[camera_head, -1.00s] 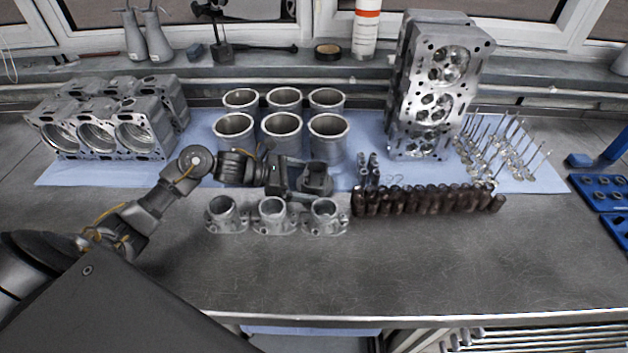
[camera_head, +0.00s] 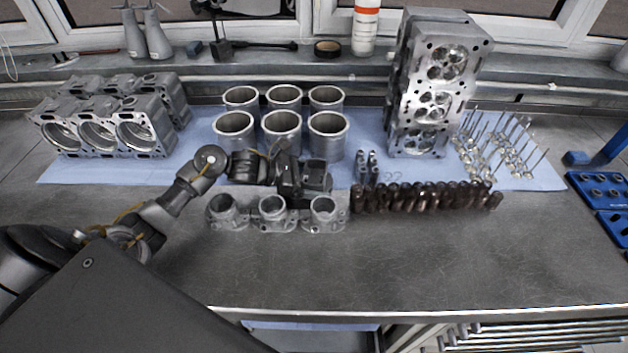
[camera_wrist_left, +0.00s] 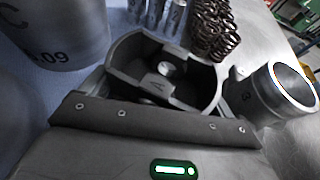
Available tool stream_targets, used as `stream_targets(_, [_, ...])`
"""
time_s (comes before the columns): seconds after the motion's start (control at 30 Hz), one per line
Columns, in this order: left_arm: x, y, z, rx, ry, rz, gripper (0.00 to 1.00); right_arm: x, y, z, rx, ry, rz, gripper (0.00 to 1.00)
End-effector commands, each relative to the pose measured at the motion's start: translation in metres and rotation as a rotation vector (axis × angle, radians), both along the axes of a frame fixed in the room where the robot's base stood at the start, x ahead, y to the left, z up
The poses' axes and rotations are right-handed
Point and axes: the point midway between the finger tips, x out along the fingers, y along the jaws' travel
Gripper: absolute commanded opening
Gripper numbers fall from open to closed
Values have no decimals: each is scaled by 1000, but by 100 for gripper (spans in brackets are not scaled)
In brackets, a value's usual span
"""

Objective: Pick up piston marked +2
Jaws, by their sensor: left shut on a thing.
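My left gripper (camera_head: 300,178) is shut on a dark grey, hollow, cup-like part that looks like the piston (camera_head: 318,176). It holds the part over the front edge of the blue cloth, just behind the flanged cylinders. In the left wrist view the piston (camera_wrist_left: 207,88) shows its open hollow side, with a small pale round piece inside. A letter like "A" shows there, but I cannot read a +2 mark. I cannot tell whether the piston touches the cloth. My right gripper is not in view.
Several cylinder liners (camera_head: 283,132) stand behind the gripper. Three flanged cylinders (camera_head: 272,213) stand in front. Upright metal pins (camera_head: 367,168) and dark springs (camera_head: 425,197) lie to the right. A cylinder head (camera_head: 435,95) stands behind them. The front bench (camera_head: 330,270) is clear.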

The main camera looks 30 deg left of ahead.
Motion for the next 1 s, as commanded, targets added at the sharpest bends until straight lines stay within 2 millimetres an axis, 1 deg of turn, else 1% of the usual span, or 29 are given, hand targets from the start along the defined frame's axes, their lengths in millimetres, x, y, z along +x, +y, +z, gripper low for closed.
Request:
stream_targets(0.13, [0,0,2,0,-3,0,51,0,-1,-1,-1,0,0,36])
stream_targets(0.27, [1,1,7,1,-5,-1,51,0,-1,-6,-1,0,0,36])
stream_targets(0.37, [1,1,16,4,-9,-2,51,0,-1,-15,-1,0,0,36])
stream_targets(0.43, [1,1,27,5,-11,-3,51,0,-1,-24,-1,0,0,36])
stream_targets(0.57, [-21,9,54,8,-8,-2,51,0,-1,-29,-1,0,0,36])
stream_targets(0.7, [-47,17,86,9,-9,-3,51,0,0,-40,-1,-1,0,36])
stream_targets(0.8, [-74,26,95,11,-2,-4,51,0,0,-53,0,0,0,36])
stream_targets(0.9, [-97,34,106,9,-1,-4,51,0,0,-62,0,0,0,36])
stream_targets(1.0, [-112,39,115,7,0,-3,51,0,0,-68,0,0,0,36])
